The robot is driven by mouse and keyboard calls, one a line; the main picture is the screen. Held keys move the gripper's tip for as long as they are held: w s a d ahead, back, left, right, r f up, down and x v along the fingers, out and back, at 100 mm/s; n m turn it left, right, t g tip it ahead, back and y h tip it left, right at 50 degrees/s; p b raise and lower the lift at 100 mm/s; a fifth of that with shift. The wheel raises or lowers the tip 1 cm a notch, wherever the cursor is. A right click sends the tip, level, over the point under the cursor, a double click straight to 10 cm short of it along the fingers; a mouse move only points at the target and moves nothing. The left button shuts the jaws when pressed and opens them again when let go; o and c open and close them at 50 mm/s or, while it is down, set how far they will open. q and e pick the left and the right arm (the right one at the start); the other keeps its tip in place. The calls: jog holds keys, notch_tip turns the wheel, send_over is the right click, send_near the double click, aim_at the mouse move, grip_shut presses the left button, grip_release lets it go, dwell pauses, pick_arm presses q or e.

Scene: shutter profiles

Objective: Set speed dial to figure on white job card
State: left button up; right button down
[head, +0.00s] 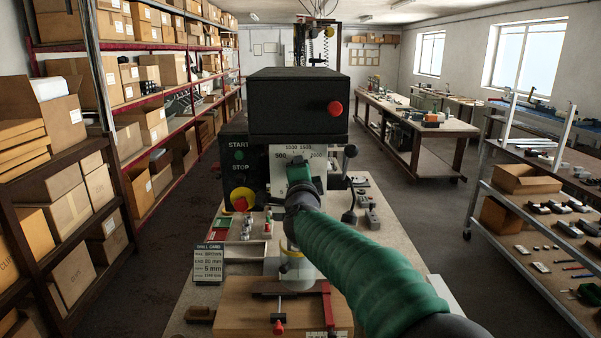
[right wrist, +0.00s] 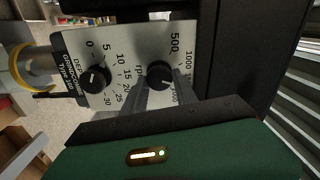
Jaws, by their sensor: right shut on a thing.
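The speed dial (right wrist: 160,74) is a black round knob marked rpm on a pale panel, with figures from 500 upward around it. My right gripper (right wrist: 155,92) is shut on this knob in the right wrist view; where the knob's pointer stands is hard to make out. In the head view my right gripper (head: 298,178) reaches the panel (head: 283,166) and hides the knob. The job card (head: 208,263), headed DRILL CARD, stands upright left of the drill's base; its lowest line is too small to read surely. My left gripper is not in view.
A second knob, the depth dial (right wrist: 95,77), sits beside the speed dial. Start and stop buttons and a red-and-yellow emergency knob (head: 241,200) are left of the panel. A black lever (head: 349,152) sticks out at right. A clamped wooden board (head: 250,305) lies below.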

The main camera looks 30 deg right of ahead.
jog(key=c, duration=1.3)
grip_release()
jog(key=shift+o, duration=1.4)
jog(key=shift+w+f, duration=0.1)
jog(key=shift+w, duration=0.05)
jog(key=shift+w+d+f, duration=0.1)
jog(key=b+v, duration=0.2)
jog(key=v, duration=1.4)
jog(key=shift+s, duration=0.4)
